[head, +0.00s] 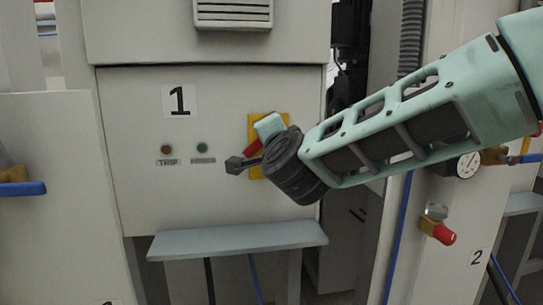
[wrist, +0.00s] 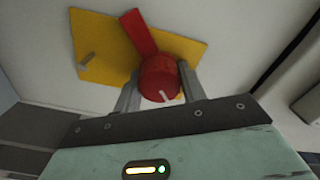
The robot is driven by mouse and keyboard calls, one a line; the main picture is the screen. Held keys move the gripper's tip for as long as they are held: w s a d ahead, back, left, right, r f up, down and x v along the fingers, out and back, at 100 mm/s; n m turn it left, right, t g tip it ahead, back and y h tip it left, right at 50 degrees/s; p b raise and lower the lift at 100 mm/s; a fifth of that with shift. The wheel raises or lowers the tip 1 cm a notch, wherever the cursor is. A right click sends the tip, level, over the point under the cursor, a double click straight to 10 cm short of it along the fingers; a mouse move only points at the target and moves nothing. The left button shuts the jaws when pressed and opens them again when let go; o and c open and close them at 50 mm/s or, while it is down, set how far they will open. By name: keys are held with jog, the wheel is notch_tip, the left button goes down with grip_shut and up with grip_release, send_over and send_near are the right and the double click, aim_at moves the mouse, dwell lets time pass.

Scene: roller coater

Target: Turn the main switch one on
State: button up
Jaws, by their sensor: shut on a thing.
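The main switch one is a red rotary knob (wrist: 158,78) on a yellow plate (wrist: 95,48), fixed to the grey cabinet panel marked "1". In the wrist view its red handle points up and to the left. My gripper (wrist: 160,88) is shut on the red knob, with one finger on each side of it. In the head view my gripper (head: 257,150) is at the yellow plate (head: 282,103) and hides most of the switch. Only a bit of red (head: 252,147) shows there.
A dark TRIP lamp (head: 166,149) and a green lamp (head: 202,148) sit left of the switch. A grey shelf (head: 238,240) juts out below the panel. A red-handled valve (head: 443,234) and a gauge (head: 468,165) are on the right, near my arm.

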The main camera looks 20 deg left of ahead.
jog(key=m+b, duration=0.5)
jog(key=shift+f, duration=0.35)
jog(key=shift+r+m+b, duration=0.15)
jog(key=shift+m+b, duration=1.25)
jog(key=shift+m, duration=0.2)
jog(key=o, duration=1)
jog(key=shift+r, duration=0.1)
jog(key=b+v, duration=0.2)
jog(key=v, duration=1.5)
jog(key=shift+s+d, duration=0.1)
jog(key=shift+d, duration=0.15)
